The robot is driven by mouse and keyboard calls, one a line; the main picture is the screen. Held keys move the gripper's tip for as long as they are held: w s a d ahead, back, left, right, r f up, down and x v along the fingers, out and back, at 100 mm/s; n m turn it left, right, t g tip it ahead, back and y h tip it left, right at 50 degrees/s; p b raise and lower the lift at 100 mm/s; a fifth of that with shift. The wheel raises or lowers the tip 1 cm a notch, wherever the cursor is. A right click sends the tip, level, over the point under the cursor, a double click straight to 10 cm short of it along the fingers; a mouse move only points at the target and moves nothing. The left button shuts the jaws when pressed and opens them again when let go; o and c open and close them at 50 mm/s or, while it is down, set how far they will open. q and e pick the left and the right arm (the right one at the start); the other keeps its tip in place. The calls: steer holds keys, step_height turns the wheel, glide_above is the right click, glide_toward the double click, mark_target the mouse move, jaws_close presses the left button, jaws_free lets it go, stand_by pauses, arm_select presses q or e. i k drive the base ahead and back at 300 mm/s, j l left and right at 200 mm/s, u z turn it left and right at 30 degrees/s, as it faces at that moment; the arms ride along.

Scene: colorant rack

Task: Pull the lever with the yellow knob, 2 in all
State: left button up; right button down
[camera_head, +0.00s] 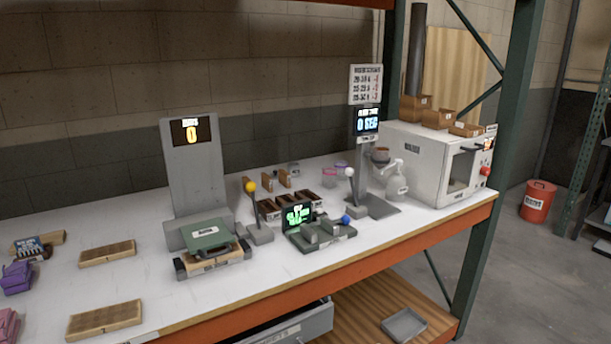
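The lever with the yellow knob (250,186) stands upright, tilted slightly left, on a small grey base (260,235) near the middle of the white bench. Left of it is a grey machine with a tall panel (193,160), whose display (191,131) reads 0. A green-topped unit (210,236) with a handle sits in front of that panel. Neither of my grippers is in view.
Wooden trays (105,318) and purple pieces (17,277) lie at the left. The bench front (240,313) is orange, and bare surface lies between the left trays and the green-topped unit.

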mark_target(251, 186)
steer(key=i+u, duration=0.2)
steer(key=i, duration=0.25)
steer(key=i+l+u, duration=0.2)
steer(key=i, duration=0.25)
steer(key=i+l+u, duration=0.1)
steer(key=i+u, duration=0.15)
steer(key=i, duration=0.2)
steer(key=l, duration=0.15)
steer(key=k, duration=0.05)
